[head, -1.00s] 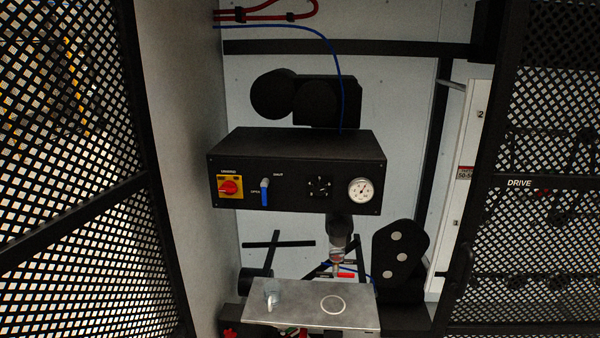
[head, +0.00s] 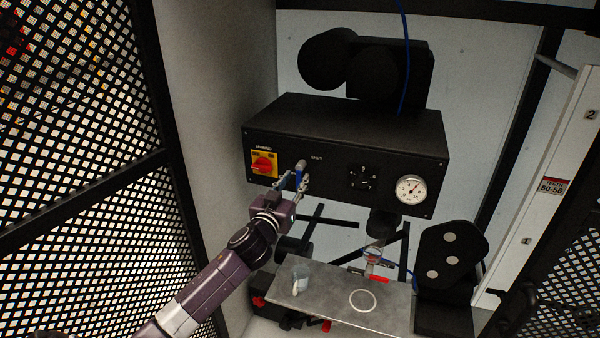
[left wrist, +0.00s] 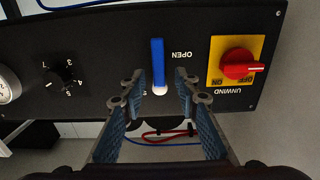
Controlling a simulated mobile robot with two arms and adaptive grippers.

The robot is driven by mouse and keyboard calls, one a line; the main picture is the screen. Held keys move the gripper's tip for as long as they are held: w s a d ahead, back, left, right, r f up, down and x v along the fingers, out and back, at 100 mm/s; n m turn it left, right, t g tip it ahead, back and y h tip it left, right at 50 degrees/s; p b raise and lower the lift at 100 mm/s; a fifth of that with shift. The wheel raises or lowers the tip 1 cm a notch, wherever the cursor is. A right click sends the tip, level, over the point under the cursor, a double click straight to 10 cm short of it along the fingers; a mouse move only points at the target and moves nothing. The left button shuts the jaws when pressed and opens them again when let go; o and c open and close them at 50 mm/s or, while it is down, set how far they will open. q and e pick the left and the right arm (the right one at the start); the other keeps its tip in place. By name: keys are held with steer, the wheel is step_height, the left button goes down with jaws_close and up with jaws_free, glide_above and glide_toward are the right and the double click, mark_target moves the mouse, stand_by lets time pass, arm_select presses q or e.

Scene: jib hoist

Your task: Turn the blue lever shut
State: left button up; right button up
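The blue lever (head: 299,176) is on the front of the black control box (head: 335,150), right of the red and yellow UNWIND switch. It hangs straight down from its pale pivot. The left wrist view is turned over, so there the lever (left wrist: 158,62) points up, beside the word OPEN. The SHUT label (head: 316,158) is at its upper right in the head view. My left gripper (head: 293,183) is open at the lever, one finger on each side. In the left wrist view the fingers (left wrist: 160,88) stand apart with gaps beside the lever. My right gripper is not in view.
The UNWIND switch (head: 263,164) is close on the left. A black knob (head: 363,177) and a round gauge (head: 411,189) are farther right. A mesh panel (head: 75,130) stands at the left.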

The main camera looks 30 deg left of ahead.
mark_target(298, 176)
arm_select(q)
steer(key=x, duration=0.2)
steer(key=shift+w, duration=0.5)
steer(key=shift+c, duration=0.6)
jaws_close()
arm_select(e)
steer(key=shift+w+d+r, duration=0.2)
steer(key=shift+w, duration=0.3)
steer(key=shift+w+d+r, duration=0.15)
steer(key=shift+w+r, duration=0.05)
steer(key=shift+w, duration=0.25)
